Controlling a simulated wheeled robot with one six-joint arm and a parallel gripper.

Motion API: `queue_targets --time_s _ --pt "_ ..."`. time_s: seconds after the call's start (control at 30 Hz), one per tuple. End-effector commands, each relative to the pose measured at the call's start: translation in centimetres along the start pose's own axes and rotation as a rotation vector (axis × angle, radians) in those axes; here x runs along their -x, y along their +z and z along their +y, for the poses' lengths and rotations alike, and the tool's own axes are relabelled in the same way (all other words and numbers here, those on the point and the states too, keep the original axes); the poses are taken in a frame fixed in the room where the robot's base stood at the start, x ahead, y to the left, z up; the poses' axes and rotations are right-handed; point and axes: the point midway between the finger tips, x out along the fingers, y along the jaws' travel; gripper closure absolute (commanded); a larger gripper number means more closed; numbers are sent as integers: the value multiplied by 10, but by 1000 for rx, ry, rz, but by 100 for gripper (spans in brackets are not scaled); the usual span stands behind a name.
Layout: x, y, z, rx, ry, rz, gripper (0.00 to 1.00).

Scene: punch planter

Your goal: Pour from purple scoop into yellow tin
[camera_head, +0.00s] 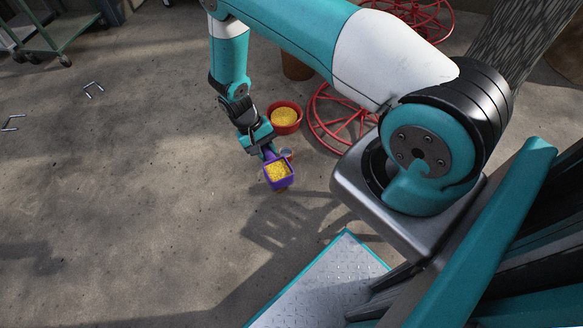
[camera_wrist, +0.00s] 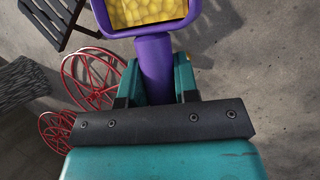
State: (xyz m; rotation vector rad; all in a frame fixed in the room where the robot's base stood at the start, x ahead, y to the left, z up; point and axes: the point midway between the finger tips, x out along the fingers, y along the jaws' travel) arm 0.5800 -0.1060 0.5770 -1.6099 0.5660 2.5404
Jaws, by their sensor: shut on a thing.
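The purple scoop (camera_head: 267,173) is full of yellow grains and hangs out in front of my gripper (camera_head: 269,151). In the wrist view, its purple handle (camera_wrist: 155,65) sits between the two teal fingers of my gripper (camera_wrist: 157,88), which are shut on it. The scoop's bowl looks roughly level, and the grains lie inside its rim. The top of the bowl is cut off in the wrist view. I cannot make out a yellow tin. A small brownish thing (camera_head: 282,189) shows just below the scoop, mostly hidden by it.
A red bowl (camera_head: 297,127) with yellow contents stands behind the scoop. A small round thing (camera_head: 287,154) is beside my gripper. Red wire frames (camera_head: 340,125) and a brown pot (camera_head: 297,68) stand farther back. The concrete floor to the left is mostly clear.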

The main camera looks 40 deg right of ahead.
Motion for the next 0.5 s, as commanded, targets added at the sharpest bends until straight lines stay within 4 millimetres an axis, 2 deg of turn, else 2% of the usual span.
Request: queue_targets --time_s 0.03,0.3,0.5 --pt "-32 -24 -9 -70 -31 -19 100" --pt "-96 -100 -26 -431 -187 -128 100" --pt "-141 -156 -30 -687 -297 -206 100"
